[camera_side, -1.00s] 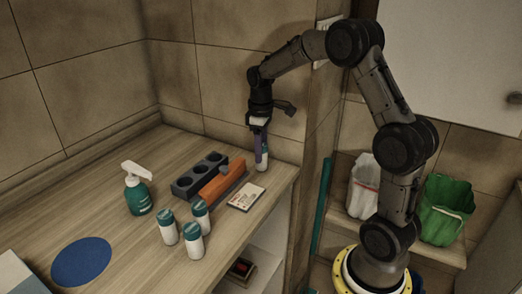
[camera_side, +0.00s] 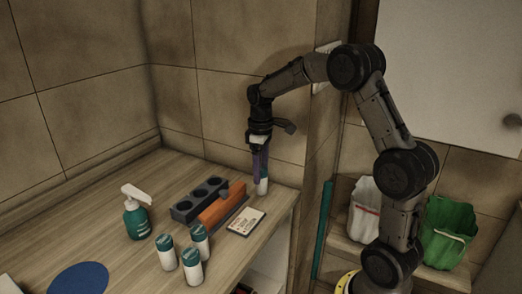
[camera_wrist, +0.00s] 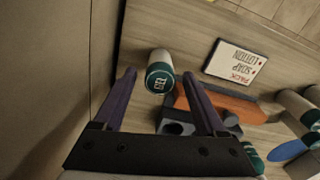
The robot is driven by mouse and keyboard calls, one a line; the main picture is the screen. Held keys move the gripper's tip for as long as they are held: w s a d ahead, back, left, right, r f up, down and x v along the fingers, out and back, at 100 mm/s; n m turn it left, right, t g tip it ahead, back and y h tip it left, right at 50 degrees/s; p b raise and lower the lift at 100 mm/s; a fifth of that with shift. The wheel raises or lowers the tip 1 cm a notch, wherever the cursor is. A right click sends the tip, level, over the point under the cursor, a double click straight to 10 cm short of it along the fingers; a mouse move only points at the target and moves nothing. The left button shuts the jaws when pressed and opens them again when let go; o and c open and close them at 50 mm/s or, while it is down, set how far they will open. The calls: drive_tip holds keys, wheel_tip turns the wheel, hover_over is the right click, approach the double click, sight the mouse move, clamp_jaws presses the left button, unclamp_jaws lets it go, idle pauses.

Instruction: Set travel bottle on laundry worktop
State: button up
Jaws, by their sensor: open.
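A white travel bottle with a teal cap (camera_wrist: 159,78) stands upright on the wooden laundry worktop (camera_side: 135,263), near its back right corner by the tiled wall. In the side view its white lower part (camera_side: 263,187) shows below my gripper (camera_side: 260,180). My gripper points down over it, open. In the wrist view the two purple fingers (camera_wrist: 159,73) are apart, one on each side of the bottle's line, with a visible gap; the bottle sits around or just beyond the fingertips. Exact fingertip height against the cap cannot be told.
A dark three-hole rack (camera_side: 200,200), an orange block-like item (camera_side: 222,207) and a white card (camera_side: 246,221) lie nearby. Several teal-capped bottles (camera_side: 167,254), a spray bottle (camera_side: 137,218) and a blue disc (camera_side: 78,280) are farther left. The tiled wall is close behind.

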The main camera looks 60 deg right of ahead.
wheel_tip(320, 180, up, 9)
drive_tip(key=shift+r, duration=0.2)
drive_tip(key=s+a+r+t, duration=0.2)
drive_tip(key=s+a+r, duration=0.3)
drive_tip(key=s+a, duration=0.45)
drive_tip(key=s+a+f+m+t, duration=0.1)
drive_tip(key=s+a+f, duration=0.2)
drive_tip(key=s, duration=0.3)
drive_tip(key=s+a+f+m+t, duration=0.1)
drive_tip(key=s+a+f+t, duration=0.1)
drive_tip(key=s, duration=0.4)
drive_tip(key=shift+s+a+f+t, duration=0.15)
drive_tip(key=shift+a+f+t, duration=0.25)
drive_tip(key=shift+a, duration=0.85)
